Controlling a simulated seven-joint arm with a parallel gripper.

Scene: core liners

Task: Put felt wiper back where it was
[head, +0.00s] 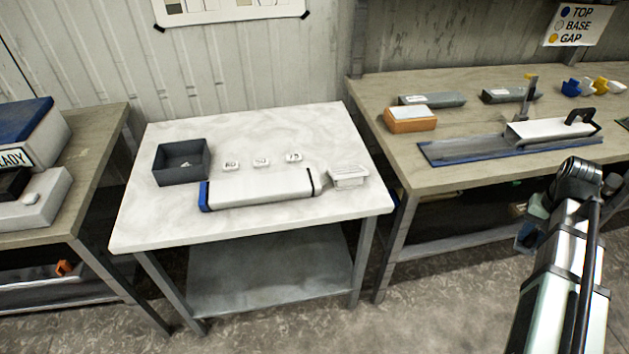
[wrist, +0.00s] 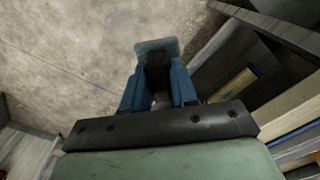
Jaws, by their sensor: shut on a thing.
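My gripper (wrist: 157,85) has blue fingers shut on a dark piece with a flat grey end (wrist: 157,46). I take this piece to be the felt wiper; the fingers hide its sides. In the head view my gripper (head: 528,236) is low at the right, in front of the right bench and below its top. The held piece is too small and dark to make out there. The wrist view shows bare floor beneath and ahead of the held piece, which touches nothing else that I can see.
The white table (head: 130,215) holds a dark open bin (head: 181,172), a long white liner (head: 260,189), several small labelled tags and a pale block (head: 348,177).

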